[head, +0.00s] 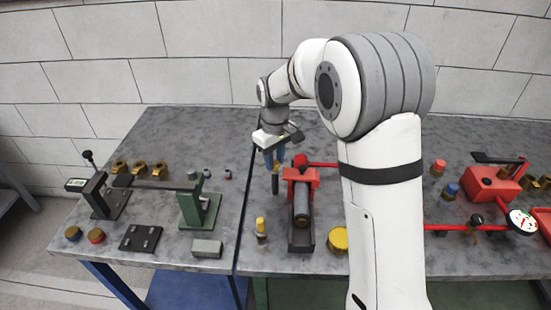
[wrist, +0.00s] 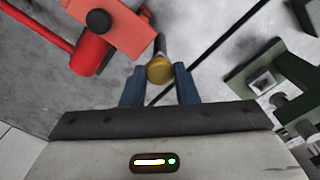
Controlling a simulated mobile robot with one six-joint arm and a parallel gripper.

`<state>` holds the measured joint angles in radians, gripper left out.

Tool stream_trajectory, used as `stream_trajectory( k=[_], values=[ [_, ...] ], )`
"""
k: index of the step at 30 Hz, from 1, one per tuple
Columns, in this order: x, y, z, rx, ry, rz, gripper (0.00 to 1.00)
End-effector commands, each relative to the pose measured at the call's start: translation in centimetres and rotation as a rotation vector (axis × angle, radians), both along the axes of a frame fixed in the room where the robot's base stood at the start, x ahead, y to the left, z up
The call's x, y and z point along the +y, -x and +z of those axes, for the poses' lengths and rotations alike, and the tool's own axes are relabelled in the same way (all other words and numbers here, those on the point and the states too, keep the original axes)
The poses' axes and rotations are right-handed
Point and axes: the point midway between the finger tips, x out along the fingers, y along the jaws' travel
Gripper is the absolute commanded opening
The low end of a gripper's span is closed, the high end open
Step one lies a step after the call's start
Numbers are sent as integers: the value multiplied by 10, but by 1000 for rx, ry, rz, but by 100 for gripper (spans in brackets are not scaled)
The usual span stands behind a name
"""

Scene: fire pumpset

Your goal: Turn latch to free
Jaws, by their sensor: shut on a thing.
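My gripper (head: 274,156) hangs over the middle of the bench, just left of a red clamp-like fixture (head: 300,177). Its two blue fingers are shut on a brass-headed dark rod (head: 275,184), which points down. In the wrist view the round brass head (wrist: 160,70) sits between the blue fingertips (wrist: 160,84). In the head view the rod's lower end looks clear of the bench top, but the gap is hard to judge. I cannot tell which part is the latch. A left-hand fixture has a dark bar (head: 155,184) running to a green bracket (head: 199,207).
A brass-topped piece (head: 261,229) stands in front of the gripper, and a yellow cap (head: 338,239) lies right of the grey cylinder (head: 301,205). Red pipework with a gauge (head: 522,223) is at right. Brass fittings (head: 139,168) stand at left. My arm hides part of the bench.

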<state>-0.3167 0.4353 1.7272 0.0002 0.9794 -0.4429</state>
Motion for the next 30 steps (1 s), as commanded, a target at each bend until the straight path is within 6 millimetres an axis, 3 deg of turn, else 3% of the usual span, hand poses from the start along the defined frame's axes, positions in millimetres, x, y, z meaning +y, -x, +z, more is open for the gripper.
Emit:
stream_trajectory(
  k=[12,13,19,30],
  values=[
    [0,0,0,-1,1,7,4],
    [0,0,0,-1,1,7,28],
    [0,0,0,-1,1,7,45],
    [0,0,6,-2,-1,6,48]
  ],
)
